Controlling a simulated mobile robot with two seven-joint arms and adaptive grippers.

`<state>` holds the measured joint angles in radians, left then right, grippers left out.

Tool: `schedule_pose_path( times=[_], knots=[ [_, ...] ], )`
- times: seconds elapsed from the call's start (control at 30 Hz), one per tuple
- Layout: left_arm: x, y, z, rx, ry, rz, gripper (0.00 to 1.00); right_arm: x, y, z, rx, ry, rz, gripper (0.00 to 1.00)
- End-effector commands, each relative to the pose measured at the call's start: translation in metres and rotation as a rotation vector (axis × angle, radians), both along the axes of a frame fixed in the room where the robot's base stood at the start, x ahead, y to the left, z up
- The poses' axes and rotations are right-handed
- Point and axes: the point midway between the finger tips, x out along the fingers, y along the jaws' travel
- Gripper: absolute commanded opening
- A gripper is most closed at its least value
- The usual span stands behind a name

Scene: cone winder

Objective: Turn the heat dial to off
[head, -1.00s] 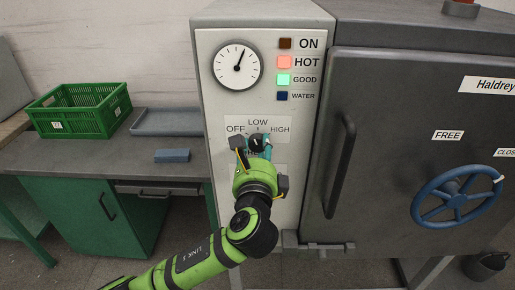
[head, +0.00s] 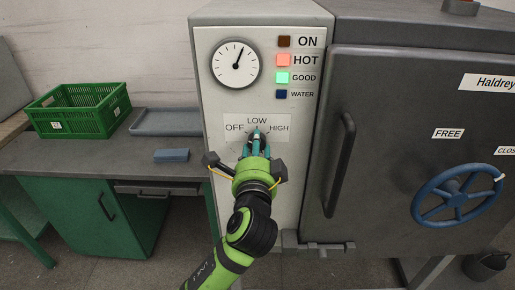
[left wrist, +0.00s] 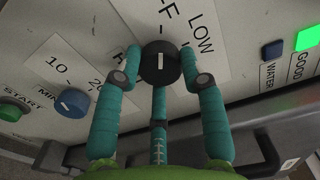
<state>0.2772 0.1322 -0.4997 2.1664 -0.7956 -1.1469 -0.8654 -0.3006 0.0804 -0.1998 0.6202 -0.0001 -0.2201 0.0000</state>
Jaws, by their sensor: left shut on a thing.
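The heat dial (left wrist: 161,62) is a round black knob with a white line on its face, on the pale front panel. In the left wrist view the line runs up and down, and the word LOW is above and to the right of the knob. In the head view the dial is mostly hidden by my fingers, below the label plate (head: 234,128) reading OFF, LOW and HIGH. My left gripper (head: 257,137) has teal fingers and is shut on the dial; its fingers surround the knob in the left wrist view (left wrist: 160,78). My right gripper is out of view.
A round gauge (head: 236,63) and indicator lamps are above; HOT (head: 283,60) and GOOD (head: 283,79) are lit. A blue dial (left wrist: 72,102) and green START button (left wrist: 10,112) are nearby. The door handle (head: 341,165) stands out to the right.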

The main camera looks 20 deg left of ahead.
Motion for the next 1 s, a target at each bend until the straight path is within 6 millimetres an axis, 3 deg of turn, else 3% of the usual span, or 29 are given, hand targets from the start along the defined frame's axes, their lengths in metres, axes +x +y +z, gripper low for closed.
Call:
schedule_pose_path(
  times=[0.57, 0.6, 0.63, 1.0],
  knots=[
    [-0.0002, 0.0041, 0.0038, -0.032, -0.018, 0.011, 0.07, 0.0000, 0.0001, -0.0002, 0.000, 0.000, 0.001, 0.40],
    [-0.0002, 0.0041, 0.0038, -0.032, -0.018, 0.011, 0.52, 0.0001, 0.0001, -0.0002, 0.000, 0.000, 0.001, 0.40],
    [-0.0002, 0.0041, 0.0037, -0.032, -0.018, 0.011, 0.64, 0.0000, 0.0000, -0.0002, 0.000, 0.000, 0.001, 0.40],
    [-0.0019, 0.0008, 0.0007, -0.031, -0.011, 0.004, 0.64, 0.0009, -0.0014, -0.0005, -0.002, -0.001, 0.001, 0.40]
  ],
)
